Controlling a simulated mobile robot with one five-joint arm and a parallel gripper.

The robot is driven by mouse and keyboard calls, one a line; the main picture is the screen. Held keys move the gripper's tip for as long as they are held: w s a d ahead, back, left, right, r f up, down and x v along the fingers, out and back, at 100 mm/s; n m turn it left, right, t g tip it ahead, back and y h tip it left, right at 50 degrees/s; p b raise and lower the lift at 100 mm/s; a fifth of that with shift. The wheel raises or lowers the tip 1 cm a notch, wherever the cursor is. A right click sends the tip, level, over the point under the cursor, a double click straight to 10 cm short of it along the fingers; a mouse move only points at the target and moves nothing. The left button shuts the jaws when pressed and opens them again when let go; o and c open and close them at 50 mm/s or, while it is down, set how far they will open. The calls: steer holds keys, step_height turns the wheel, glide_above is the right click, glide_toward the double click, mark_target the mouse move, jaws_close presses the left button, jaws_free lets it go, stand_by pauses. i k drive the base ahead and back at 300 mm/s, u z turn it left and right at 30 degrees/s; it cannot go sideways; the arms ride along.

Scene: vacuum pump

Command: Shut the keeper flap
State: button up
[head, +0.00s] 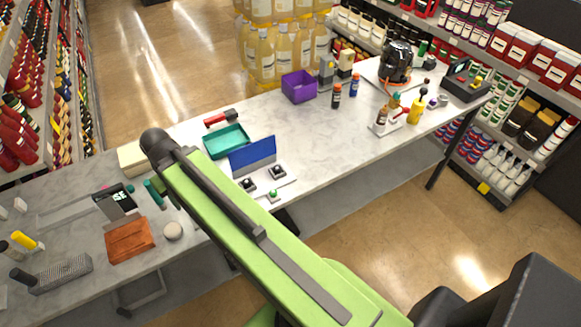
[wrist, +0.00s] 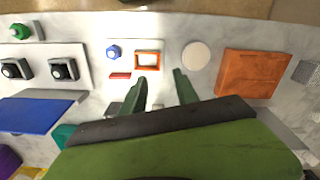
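My gripper (wrist: 160,90) has its two dark green fingers apart, with nothing between them. Ahead of them in the wrist view lies a pale plate (wrist: 175,74) with an orange-red square frame (wrist: 148,59), a small red bar (wrist: 119,76) and a blue knob (wrist: 114,52). My arm hides this plate in the head view. A blue panel (head: 252,156) stands raised at the back of a white board with two black fittings (head: 248,184); the panel also shows in the wrist view (wrist: 35,116), left of my gripper. I cannot tell for certain which part is the keeper flap.
A brown-orange block (head: 130,240) and a round white disc (head: 173,231) lie nearby, right of the plate in the wrist view. A teal tray (head: 227,141) and a purple box (head: 299,87) stand farther along the table. The table's middle right is clear.

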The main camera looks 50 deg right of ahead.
mark_target(252, 153)
steer(key=u, duration=4.8)
steer(key=i, duration=0.1)
steer(key=z, duration=4.3)
steer(key=i, duration=0.4)
steer(key=u, duration=0.7)
steer(key=k, duration=0.95)
steer(key=z, duration=0.1)
steer(key=i, duration=0.95)
steer(key=u, duration=0.1)
